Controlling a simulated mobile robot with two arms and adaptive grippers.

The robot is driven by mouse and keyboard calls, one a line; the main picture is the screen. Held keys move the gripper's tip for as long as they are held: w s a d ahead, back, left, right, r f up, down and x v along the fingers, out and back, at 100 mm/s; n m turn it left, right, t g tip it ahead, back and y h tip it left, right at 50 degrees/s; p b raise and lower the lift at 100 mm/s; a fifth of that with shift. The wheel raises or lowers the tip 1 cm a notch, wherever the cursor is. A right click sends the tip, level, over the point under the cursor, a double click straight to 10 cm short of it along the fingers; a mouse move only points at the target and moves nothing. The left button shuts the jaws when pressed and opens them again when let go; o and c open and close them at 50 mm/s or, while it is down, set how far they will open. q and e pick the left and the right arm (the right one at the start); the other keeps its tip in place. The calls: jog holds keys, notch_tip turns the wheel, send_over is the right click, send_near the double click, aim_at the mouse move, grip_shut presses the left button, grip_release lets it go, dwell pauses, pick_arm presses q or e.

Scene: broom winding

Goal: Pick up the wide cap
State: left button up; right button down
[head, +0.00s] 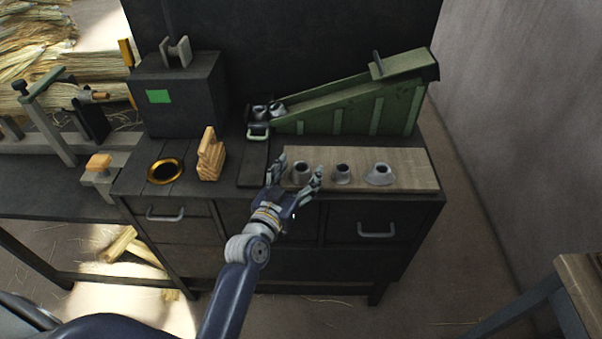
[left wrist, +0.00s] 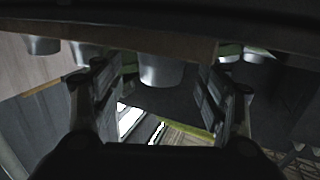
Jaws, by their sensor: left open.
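Three grey caps stand in a row on a wooden board (head: 418,178). They are a left cap (head: 301,173), a small middle cap (head: 342,174) and a right cap (head: 380,175) with a broad, flared base. I cannot tell for sure which is the wide cap. My left gripper (head: 299,166) is open at the left cap, its fingers on either side of it. In the left wrist view, a grey cap (left wrist: 161,72) shows between the open fingers of my left gripper (left wrist: 160,90), with no visible grip on it. My right gripper is not in view.
A green sloped chute (head: 345,108) stands behind the board, with dark caps (head: 265,111) at its low end. A gold ring (head: 165,171), a wooden block (head: 211,155) and a dark box (head: 180,98) are to the left. A wall rises at right.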

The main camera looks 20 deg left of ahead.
pick_arm(q)
jog(key=shift+w+f, duration=0.15)
jog(key=shift+w, duration=0.8)
jog(key=c, duration=0.9)
